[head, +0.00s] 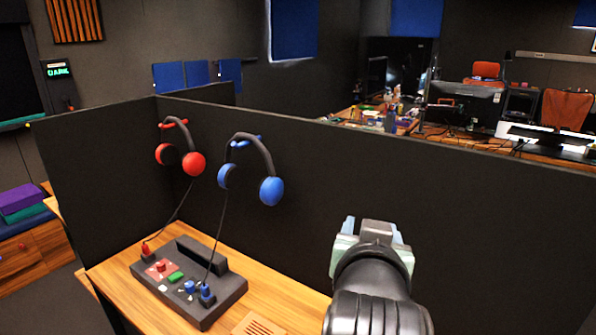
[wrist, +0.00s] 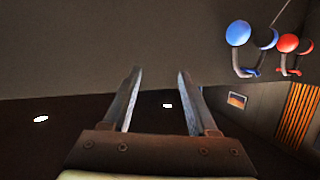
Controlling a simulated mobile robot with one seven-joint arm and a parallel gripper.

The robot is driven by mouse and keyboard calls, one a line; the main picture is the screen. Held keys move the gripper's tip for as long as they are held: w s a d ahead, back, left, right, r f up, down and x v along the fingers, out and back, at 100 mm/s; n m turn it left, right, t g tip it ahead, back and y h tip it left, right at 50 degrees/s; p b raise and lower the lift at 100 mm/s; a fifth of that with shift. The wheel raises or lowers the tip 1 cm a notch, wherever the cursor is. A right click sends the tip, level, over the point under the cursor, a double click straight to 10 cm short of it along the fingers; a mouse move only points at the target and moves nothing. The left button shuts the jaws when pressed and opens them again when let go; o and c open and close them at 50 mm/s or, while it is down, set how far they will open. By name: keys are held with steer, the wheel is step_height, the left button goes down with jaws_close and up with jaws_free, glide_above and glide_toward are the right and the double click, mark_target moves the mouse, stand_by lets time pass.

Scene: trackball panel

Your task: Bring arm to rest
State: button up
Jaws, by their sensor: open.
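My gripper (head: 376,230) is at the end of my black arm, raised in front of the dark partition to the right of the headphones in the head view. In the wrist view my gripper (wrist: 156,72) has its two metal fingers apart with nothing between them. The fingertips are mostly hidden in the head view.
Red headphones (head: 194,163) and blue headphones (head: 271,190) hang on the partition (head: 420,180), left of my arm. Their cords run down to a dark control panel (head: 205,309) on the wooden desk (head: 265,290). A cluttered desk with monitors stands beyond the partition.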

steer(key=s+a+r+n+t+y, duration=0.1)
steer(key=s+a+r+t, duration=0.2)
steer(key=r, duration=0.7)
steer(key=s+a+r+n+t+y+p, duration=0.1)
steer(key=s+a+r+t, duration=0.3)
steer(key=s+r, duration=0.3)
steer(key=s+a+r+n+t+y, duration=0.1)
steer(key=s+a+r+t, duration=0.2)
steer(key=r, duration=1)
steer(key=s+t, duration=0.2)
steer(key=t, duration=0.1)
steer(key=shift+s+a+y, duration=0.2)
steer(key=shift+y, duration=0.1)
